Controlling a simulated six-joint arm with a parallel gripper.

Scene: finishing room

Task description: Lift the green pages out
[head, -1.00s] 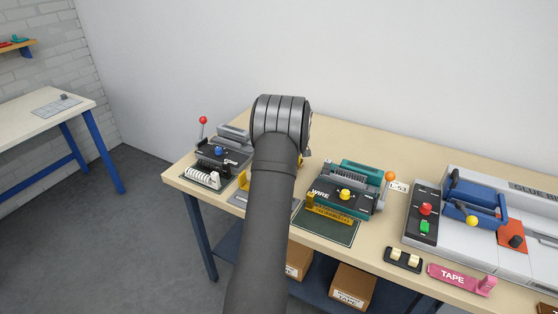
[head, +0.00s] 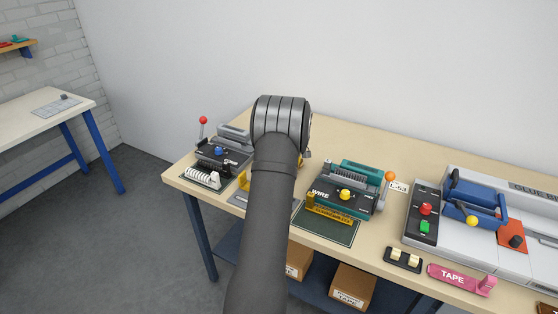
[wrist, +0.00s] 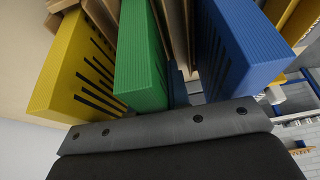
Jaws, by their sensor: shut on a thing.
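In the head view my arm hides the gripper and all three blocks.
On the bench (head: 350,140), a black machine (head: 222,155) stands left of my arm and a teal wire machine (head: 345,185) right of it. Farther right are a blue-and-grey machine (head: 475,195) and a pink tape holder (head: 460,277). A white wall (head: 370,70) stands behind.

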